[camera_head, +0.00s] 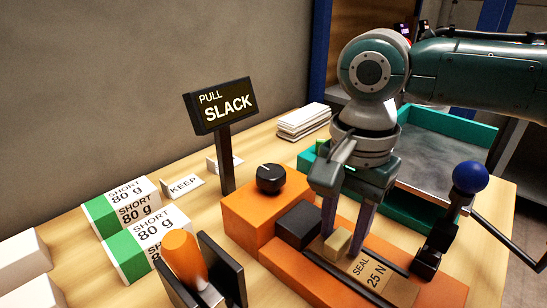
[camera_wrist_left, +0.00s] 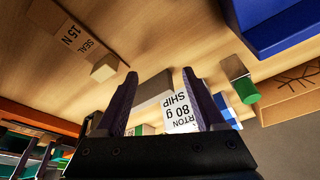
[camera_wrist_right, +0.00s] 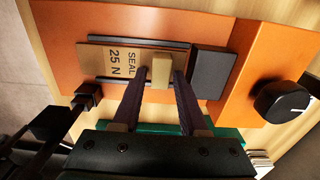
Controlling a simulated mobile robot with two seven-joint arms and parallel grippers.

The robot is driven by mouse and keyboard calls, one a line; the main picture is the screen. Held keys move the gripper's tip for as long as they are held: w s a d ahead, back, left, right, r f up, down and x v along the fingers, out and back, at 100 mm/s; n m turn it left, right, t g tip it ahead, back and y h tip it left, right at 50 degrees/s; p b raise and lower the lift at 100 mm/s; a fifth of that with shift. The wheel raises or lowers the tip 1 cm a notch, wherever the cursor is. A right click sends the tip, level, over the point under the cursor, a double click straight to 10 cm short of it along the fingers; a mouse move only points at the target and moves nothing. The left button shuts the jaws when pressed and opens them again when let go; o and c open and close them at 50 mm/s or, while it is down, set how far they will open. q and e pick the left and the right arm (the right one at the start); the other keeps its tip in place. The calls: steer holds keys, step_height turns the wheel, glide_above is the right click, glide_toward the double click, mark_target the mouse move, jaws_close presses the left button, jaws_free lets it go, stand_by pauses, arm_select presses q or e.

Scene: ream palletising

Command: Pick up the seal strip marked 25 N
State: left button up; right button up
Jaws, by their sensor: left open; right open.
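The seal strip marked 25 N (camera_head: 372,274) lies flat between dark rails on the orange fixture, with a raised tan block at one end (camera_head: 337,242). In the right wrist view the strip (camera_wrist_right: 116,60) lies left of its tan block (camera_wrist_right: 161,72). My right gripper (camera_head: 347,232) is open and points down, one finger on each side of the block; whether they touch it I cannot tell. My left gripper (camera_wrist_left: 163,82) is open and empty over another part of the table. A strip marked 15 N (camera_wrist_left: 72,32) with a tan block lies there.
A black block (camera_head: 298,224) and black knob (camera_head: 270,179) are beside the strip. A blue-ball lever (camera_head: 470,177) stands right, a green-edged tray (camera_head: 455,124) behind.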

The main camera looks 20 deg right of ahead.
jaws_close()
stand_by(0.6)
